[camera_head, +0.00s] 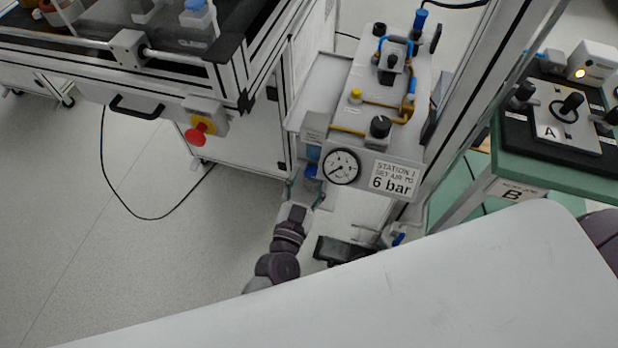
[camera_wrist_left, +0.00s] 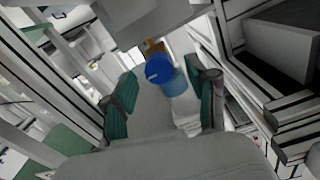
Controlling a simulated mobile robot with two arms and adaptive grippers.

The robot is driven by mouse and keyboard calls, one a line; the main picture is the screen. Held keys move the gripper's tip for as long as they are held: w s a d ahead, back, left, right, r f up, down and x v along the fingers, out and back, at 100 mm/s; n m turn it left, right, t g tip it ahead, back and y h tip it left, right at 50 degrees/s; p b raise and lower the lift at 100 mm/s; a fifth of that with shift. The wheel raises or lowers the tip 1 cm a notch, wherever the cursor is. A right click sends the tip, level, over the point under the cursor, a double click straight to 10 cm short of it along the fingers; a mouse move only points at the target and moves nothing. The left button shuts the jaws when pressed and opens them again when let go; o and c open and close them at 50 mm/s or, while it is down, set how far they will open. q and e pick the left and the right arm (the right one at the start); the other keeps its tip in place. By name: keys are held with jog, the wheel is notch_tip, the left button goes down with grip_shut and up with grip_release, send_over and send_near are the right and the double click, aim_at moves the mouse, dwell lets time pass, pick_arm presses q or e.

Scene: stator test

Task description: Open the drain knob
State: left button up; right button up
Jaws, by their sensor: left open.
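The drain knob is a round blue knob (camera_head: 310,170) at the bottom of a bluish bowl, below the front of the air station panel. In the left wrist view the blue knob (camera_wrist_left: 159,68) faces the camera, with the translucent blue bowl (camera_wrist_left: 173,83) behind it. My left gripper (camera_head: 305,191) comes up from below and is open, its fingertips just short of the knob or beside it. In the left wrist view the green-padded fingers of the gripper (camera_wrist_left: 166,104) stand apart, left and right of the knob. I see no contact. My right gripper is not seen.
A pressure gauge (camera_head: 342,166) and a "6 bar" sign (camera_head: 391,177) sit just above and right of the knob. A white cabinet (camera_head: 245,140) with a red emergency button (camera_head: 196,134) stands left. A metal post (camera_head: 480,85) rises right. Open floor lies left.

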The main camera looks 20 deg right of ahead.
pick_arm(q)
jog(key=shift+w+d, duration=0.25)
jog(key=shift+w, duration=0.15)
jog(key=shift+c, duration=0.2)
grip_shut()
